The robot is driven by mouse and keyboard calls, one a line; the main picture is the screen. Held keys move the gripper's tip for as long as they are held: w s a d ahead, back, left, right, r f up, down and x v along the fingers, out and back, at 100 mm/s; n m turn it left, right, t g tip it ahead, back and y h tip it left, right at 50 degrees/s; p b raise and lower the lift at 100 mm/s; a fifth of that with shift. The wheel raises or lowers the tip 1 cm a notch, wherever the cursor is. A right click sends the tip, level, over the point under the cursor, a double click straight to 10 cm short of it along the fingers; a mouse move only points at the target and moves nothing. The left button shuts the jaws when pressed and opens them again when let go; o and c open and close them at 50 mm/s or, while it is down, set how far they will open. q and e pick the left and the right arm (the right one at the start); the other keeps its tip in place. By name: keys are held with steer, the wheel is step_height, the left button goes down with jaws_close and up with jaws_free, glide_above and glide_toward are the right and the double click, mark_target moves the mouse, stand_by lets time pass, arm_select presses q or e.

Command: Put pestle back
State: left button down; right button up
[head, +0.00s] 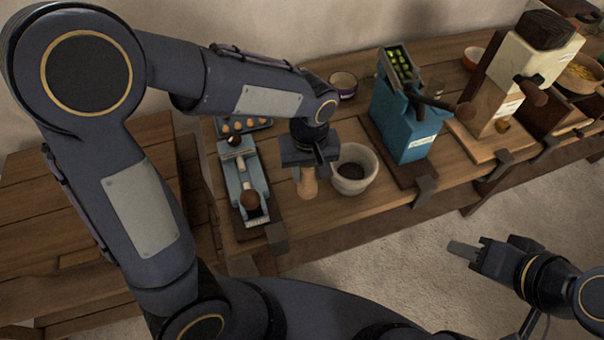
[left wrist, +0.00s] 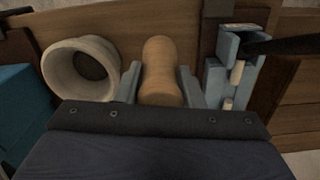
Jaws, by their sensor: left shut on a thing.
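The pestle (head: 308,184) is a light wooden piece with a rounded end. My left gripper (head: 305,166) is shut on it, just left of the mortar in the head view. In the left wrist view the pestle (left wrist: 161,72) stands between the two fingers. The mortar (head: 353,170) is a pale grey bowl with dark contents, on the wooden bench; it also shows in the left wrist view (left wrist: 57,72). The pestle is outside the mortar, beside it. My right gripper (head: 462,250) is over the floor at the lower right, away from the bench; its finger gap is unclear.
A blue-grey lever device (head: 243,180) stands left of the pestle, and a blue mill (head: 402,118) stands right of the mortar. A cream grinder (head: 528,62) is further right.

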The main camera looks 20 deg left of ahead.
mark_target(302, 178)
arm_select(q)
steer(key=shift+w+a+f, duration=0.35)
steer(key=shift+f, duration=0.2)
steer(key=shift+w+a+f, duration=0.3)
steer(key=shift+a+f, duration=0.05)
steer(key=shift+f, duration=0.2)
steer(key=shift+w+a+f, duration=0.1)
steer(key=shift+f, duration=0.85)
steer(key=shift+w+a+f, duration=0.1)
steer(key=shift+f, duration=0.85)
steer(key=shift+f, duration=0.15)
steer(key=c, duration=0.9)
jaws_free()
steer(key=shift+c, duration=0.2)
step_height(302, 178, up, 12)
steer(key=shift+r, duration=0.2)
